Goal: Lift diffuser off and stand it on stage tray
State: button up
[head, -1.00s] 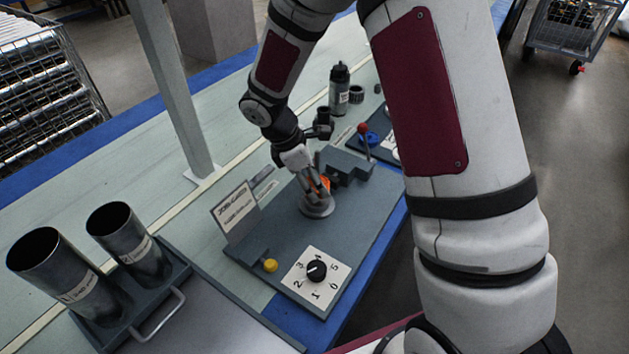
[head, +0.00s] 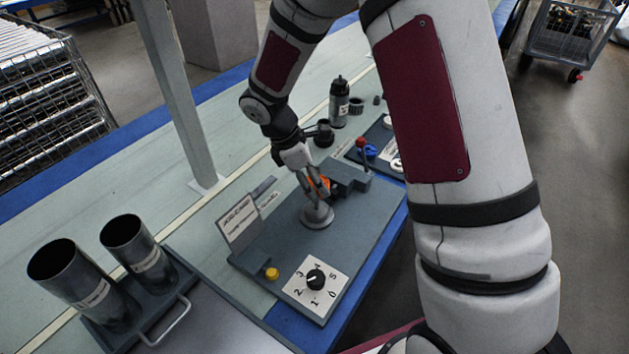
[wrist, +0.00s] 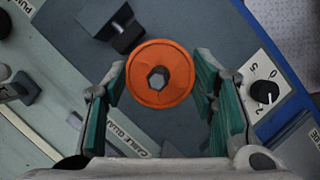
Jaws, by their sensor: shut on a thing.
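An orange round part with a hex-shaped middle, which I take to be the diffuser, sits between my fingers in the wrist view (wrist: 160,74). In the head view it shows partly, as orange (head: 318,184) behind the fingers. My gripper (head: 317,192) is shut on it, one finger on each side, also in the wrist view (wrist: 161,78). Below it is a round grey base (head: 318,217) on a dark grey panel (head: 345,232). Whether the orange part touches that base is hidden. I cannot tell which tray is the stage tray.
A tray with a handle (head: 172,325) holds two dark tubes at left. The panel bears a dial (head: 316,279), a yellow button (head: 272,273) and a sign (head: 237,222). A grey block (head: 347,177) and red-knobbed lever (head: 361,143) stand close right. A post (head: 178,95) rises behind.

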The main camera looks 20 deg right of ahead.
notch_tip(320, 180, up, 11)
jog(key=p, duration=0.7)
jog(key=shift+f, duration=0.2)
dwell(1.0)
